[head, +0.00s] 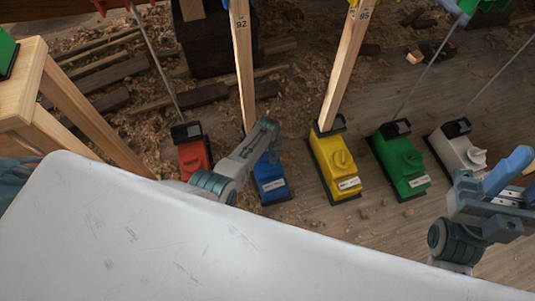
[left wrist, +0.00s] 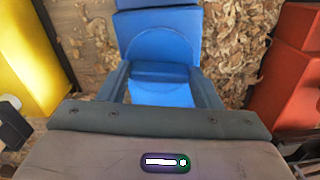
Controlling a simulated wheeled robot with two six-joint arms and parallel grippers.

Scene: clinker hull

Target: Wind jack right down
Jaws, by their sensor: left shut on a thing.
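A blue jack (head: 271,185) stands on the floor below the middle of the head view, with a wooden post marked 92 (head: 242,55) rising from its back end. My left gripper (head: 263,156) is over the blue jack and hides part of its top. In the left wrist view the left gripper (left wrist: 160,88) has its two fingers on either side of the blue jack's knob (left wrist: 160,72), shut on it. My right gripper (head: 508,180) is at the right edge, over the floor; whether it is open is unclear.
A red jack (head: 194,157) stands left of the blue one. A yellow jack (head: 336,165) with post 95 (head: 347,60), a green jack (head: 402,166) and a pale grey jack (head: 456,150) stand to its right. A wooden trestle (head: 65,95) is at left. Shavings litter the floor.

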